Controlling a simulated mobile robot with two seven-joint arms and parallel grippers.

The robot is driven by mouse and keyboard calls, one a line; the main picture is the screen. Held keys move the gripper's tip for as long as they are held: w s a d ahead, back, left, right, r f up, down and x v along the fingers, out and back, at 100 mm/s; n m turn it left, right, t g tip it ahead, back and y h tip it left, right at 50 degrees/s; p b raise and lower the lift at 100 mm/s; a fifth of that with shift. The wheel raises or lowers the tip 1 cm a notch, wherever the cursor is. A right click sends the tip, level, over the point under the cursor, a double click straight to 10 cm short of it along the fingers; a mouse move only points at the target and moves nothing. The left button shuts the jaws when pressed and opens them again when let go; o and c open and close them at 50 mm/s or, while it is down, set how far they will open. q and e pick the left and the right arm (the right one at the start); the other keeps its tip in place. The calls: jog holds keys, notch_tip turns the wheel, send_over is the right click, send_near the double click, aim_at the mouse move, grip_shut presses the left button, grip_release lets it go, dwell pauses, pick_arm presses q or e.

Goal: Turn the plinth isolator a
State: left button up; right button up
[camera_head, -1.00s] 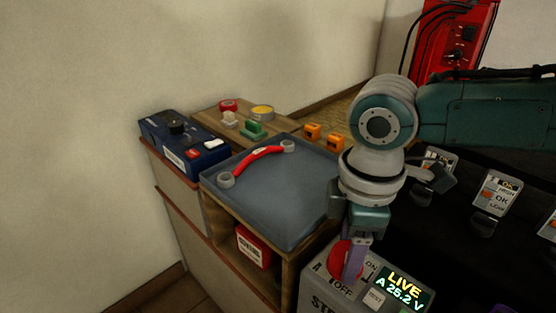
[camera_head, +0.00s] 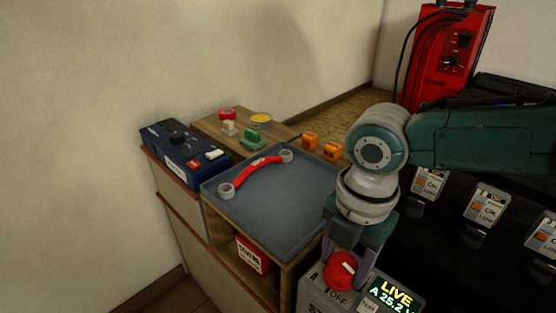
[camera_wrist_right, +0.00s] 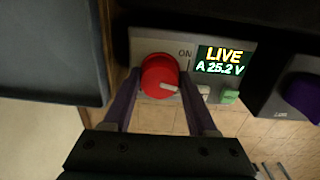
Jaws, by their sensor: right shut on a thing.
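The plinth isolator a is a red round knob (camera_head: 341,271) on a grey plinth panel marked A, ON and OFF. It also shows in the right wrist view (camera_wrist_right: 158,74), with a white pointer mark towards its right side. The display (camera_head: 393,297) beside it reads LIVE, A 25.2 V. My right gripper (camera_head: 346,272) comes down from above, shut on the knob, with one purple finger on each side. In the right wrist view the fingers (camera_wrist_right: 160,88) straddle the knob. My left gripper is not in view.
A purple knob (camera_wrist_right: 303,94) is right of the display. Black batteries with labels fill the right.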

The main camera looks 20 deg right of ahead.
aim_at(345, 263)
jog(key=shift+n, duration=1.1)
jog(key=o, duration=1.4)
jog(key=shift+c, duration=0.2)
jog(key=shift+r, duration=0.1)
notch_tip(345, 263, up, 8)
jog(key=p, duration=0.3)
jog(key=shift+r+p, duration=0.25)
jog(key=shift+p, duration=0.05)
jog(key=shift+s+r, duration=0.1)
jog(key=shift+r, duration=0.55)
